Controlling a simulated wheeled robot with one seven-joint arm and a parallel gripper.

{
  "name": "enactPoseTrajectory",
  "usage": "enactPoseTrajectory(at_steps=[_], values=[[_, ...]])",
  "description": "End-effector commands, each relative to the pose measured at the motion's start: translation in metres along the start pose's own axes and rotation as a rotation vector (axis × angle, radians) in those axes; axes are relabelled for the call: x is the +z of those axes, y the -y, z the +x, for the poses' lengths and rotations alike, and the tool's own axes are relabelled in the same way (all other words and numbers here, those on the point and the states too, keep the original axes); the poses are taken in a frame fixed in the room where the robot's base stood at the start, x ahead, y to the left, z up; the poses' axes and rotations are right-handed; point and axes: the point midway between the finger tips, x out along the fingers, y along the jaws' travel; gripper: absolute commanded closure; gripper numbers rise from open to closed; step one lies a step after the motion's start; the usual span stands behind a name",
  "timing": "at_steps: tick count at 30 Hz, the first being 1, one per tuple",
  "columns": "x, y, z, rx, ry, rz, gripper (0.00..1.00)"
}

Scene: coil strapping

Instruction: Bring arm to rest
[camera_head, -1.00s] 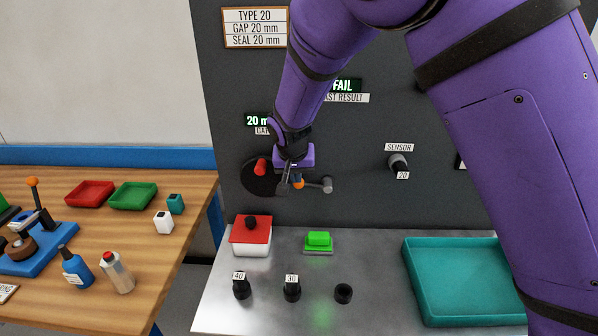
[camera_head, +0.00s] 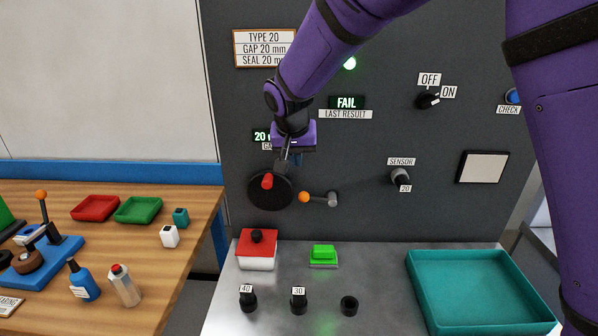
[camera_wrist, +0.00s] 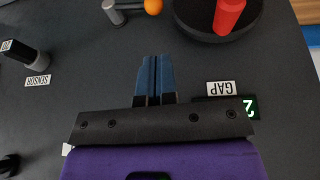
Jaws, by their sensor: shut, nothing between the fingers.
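My purple arm reaches across the grey panel (camera_head: 420,190) in the head view. My gripper (camera_head: 286,158) is shut and empty in front of the panel, above the black disc (camera_head: 264,194) with its red knob (camera_head: 267,181). In the wrist view the closed blue fingers of my gripper (camera_wrist: 155,62) point toward the disc (camera_wrist: 190,22) and the orange-tipped lever (camera_wrist: 153,6), apart from both. The lever (camera_head: 318,199) also shows clear of the fingers in the head view.
A teal tray (camera_head: 412,300) stands on the metal bench, with a red-lidded box (camera_head: 257,246), a green button (camera_head: 323,252) and several black sockets or plugs (camera_head: 299,303). The wooden table (camera_head: 185,262) at left holds bottles and small trays. The panel shows FAIL (camera_head: 347,102).

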Motion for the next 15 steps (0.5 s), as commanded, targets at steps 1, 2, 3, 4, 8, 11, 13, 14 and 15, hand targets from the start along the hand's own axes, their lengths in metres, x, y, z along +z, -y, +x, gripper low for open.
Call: enactPoseTrajectory(at_steps=[1, 2, 3, 4, 8, 11, 13, 14, 15], values=[[0.000, 0.001, -0.008, -0.002, -0.001, 0.000, 1.00], [0.000, 0.002, -0.011, -0.002, -0.001, 0.000, 1.00], [0.000, 0.002, -0.015, -0.002, 0.000, 0.000, 1.00], [0.000, 0.002, -0.017, -0.001, 0.000, 0.000, 1.00], [0.000, -0.001, -0.025, -0.002, 0.002, 0.002, 1.00], [-0.001, -0.016, -0.033, -0.012, 0.011, 0.012, 1.00], [-0.002, -0.037, -0.043, -0.025, 0.024, 0.024, 1.00], [-0.001, -0.048, -0.048, -0.032, 0.030, 0.029, 1.00], [0.000, -0.064, -0.055, -0.043, 0.038, 0.036, 1.00]])
